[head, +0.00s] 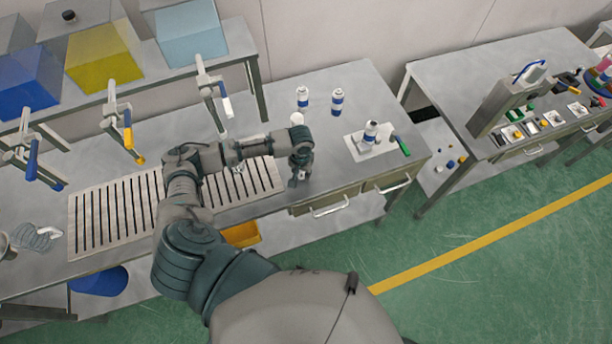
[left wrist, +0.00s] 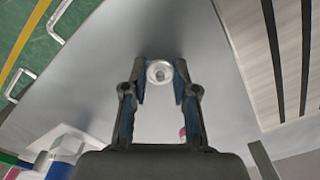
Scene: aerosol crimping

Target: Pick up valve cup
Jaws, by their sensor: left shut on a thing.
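The valve cup (left wrist: 160,72) is a small round silvery-white piece with a raised centre. In the left wrist view it sits between the fingertips of my left gripper (left wrist: 160,80), which is shut on it. In the head view my left gripper (head: 298,174) points down near the front edge of the workbench (head: 335,177), right of the slotted panel. The cup is mostly hidden by the fingers there. I cannot tell whether it touches the bench top. My right gripper is in neither view.
Another can (head: 371,132) stands on a white plate (head: 356,147) at right, beside a green-handled tool (head: 401,145). The slotted panel (head: 115,212) lies left. A second table (head: 450,88) stands across a gap.

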